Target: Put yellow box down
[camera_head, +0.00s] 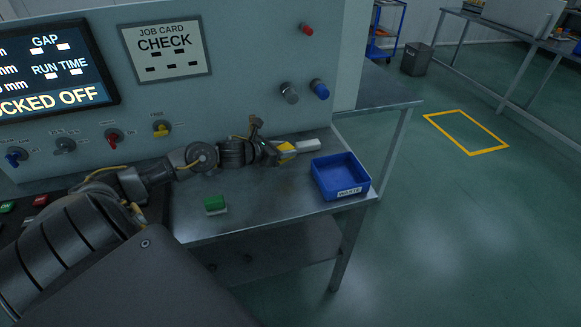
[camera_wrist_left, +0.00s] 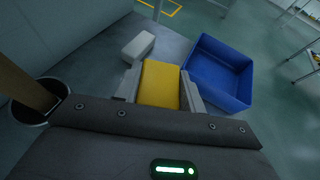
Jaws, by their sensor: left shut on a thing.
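The yellow box (camera_head: 287,147) is in my left gripper (camera_head: 283,150), near the back right of the metal bench. In the left wrist view the yellow box (camera_wrist_left: 160,84) sits between the two fingers of the left gripper (camera_wrist_left: 160,88), which are shut on its sides. I cannot tell whether the box touches the bench. A white box (camera_head: 307,146) lies just right of it, and the white box also shows in the left wrist view (camera_wrist_left: 138,46). My right gripper is not in view.
A blue tray (camera_head: 341,194) labelled WASTE stands at the bench's right edge, close to the gripper; it looks empty in the wrist view (camera_wrist_left: 219,72). The control panel (camera_head: 235,60) rises behind. The bench between is clear.

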